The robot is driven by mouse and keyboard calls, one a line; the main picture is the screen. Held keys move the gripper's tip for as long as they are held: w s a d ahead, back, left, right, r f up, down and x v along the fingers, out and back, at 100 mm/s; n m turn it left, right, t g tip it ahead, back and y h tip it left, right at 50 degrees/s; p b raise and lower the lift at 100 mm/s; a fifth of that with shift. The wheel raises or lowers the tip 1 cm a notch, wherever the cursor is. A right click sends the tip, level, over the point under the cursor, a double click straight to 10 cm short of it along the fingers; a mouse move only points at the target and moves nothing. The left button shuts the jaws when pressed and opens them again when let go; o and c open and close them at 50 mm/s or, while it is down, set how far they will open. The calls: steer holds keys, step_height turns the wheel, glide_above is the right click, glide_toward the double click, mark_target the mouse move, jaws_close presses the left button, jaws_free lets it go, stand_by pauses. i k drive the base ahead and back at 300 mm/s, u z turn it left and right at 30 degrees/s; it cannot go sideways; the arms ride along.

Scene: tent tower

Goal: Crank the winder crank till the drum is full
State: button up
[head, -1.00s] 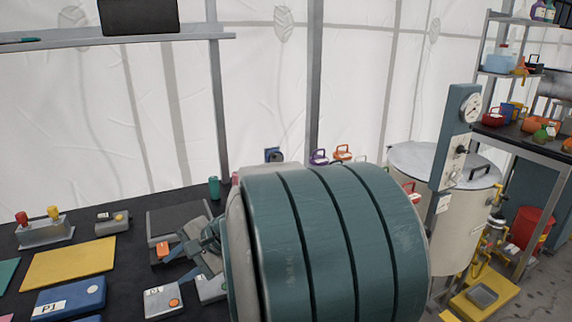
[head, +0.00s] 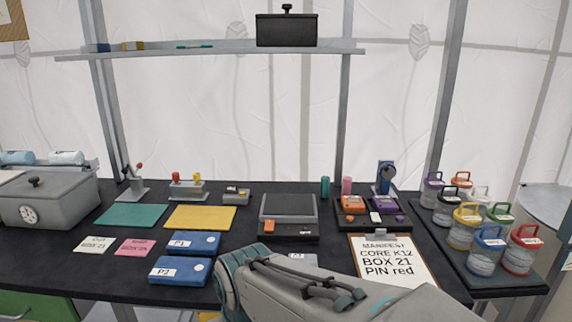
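A small blue upright device (head: 386,177) with a dark round part stands at the back right of the black table. It may be the winder, but it is too small to make out a crank or how full a drum is. A grey stand with a red-knobbed lever (head: 135,184) is at the back left; I cannot tell if it is a crank. My own grey arm crosses the bottom middle and right, hiding the table's front there. My gripper is not visible.
The black table (head: 60,255) holds a grey scale-like box (head: 288,215), blue boxes P1 (head: 194,243) and P2 (head: 180,270), and a clipboard (head: 392,262). Several lidded jars stand on a tray (head: 505,280) at the right. A grey chest (head: 50,203) is at the left. A shelf (head: 200,48) hangs above.

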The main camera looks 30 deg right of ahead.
mark_target(388, 173)
steer(key=u, duration=0.85)
steer(key=k, duration=1.15)
steer(key=z, duration=1.6)
steer(key=i, duration=1)
